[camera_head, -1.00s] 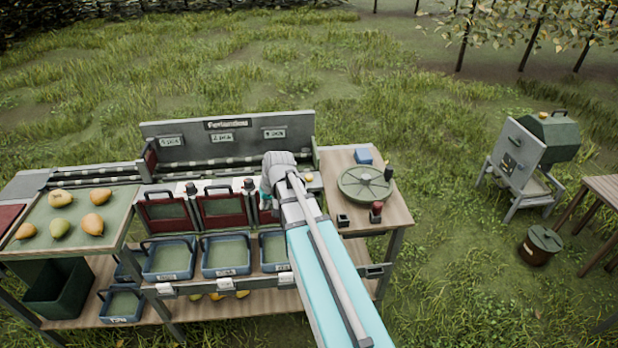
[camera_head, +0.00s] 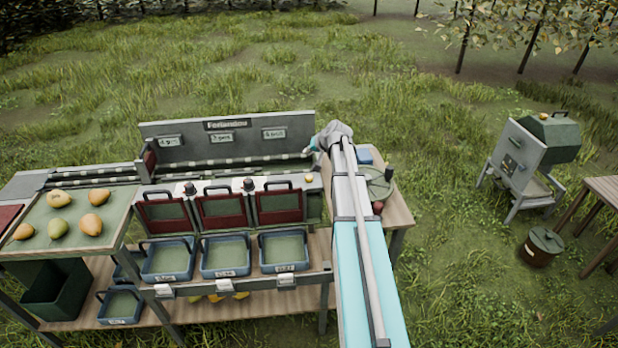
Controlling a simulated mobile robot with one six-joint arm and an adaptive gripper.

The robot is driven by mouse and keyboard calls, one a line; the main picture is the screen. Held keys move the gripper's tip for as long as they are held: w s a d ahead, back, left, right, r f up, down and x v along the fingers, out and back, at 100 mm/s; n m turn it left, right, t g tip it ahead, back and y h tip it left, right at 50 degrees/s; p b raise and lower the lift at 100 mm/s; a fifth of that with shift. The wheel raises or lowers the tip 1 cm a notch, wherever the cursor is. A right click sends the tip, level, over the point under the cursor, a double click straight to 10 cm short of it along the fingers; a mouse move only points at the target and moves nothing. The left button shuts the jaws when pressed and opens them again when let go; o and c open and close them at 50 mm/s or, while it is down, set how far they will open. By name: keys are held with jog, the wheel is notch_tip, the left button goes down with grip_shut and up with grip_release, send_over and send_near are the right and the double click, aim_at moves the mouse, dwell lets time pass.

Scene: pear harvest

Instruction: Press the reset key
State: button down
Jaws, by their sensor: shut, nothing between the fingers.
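My arm reaches up over the right part of the sorting bench, and my gripper (camera_head: 308,150) shows as a small tip at the far left of the wrist. It is shut and empty, in front of the grey back panel's right end. A small round yellow button (camera_head: 309,178) sits on the right end of the bench's middle unit, a little below my gripper in the picture and apart from it. No label on it is readable, so I cannot tell whether it is the reset key. A red knob (camera_head: 378,208) on the right side table is partly hidden by my arm.
Red-framed gates (camera_head: 221,208) with black handles stand above blue trays (camera_head: 225,272). Pears (camera_head: 60,228) rest on the left board. Open grass lies behind.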

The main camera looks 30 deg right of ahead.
aim_at(309, 177)
jog(key=shift+d+f, duration=0.1)
jog(key=shift+f, duration=0.05)
dwell(0.4)
notch_tip(309, 177, down, 8)
jog(key=b, duration=0.8)
jog(key=shift+f+b, duration=0.25)
jog(key=shift+b, duration=0.15)
jog(key=shift+f+b, duration=0.85)
jog(key=shift+b, duration=0.05)
dwell(2.2)
dwell(0.4)
jog(key=shift+r+p, duration=0.9)
jog(key=shift+p, duration=0.05)
jog(key=shift+r+p, duration=2.5)
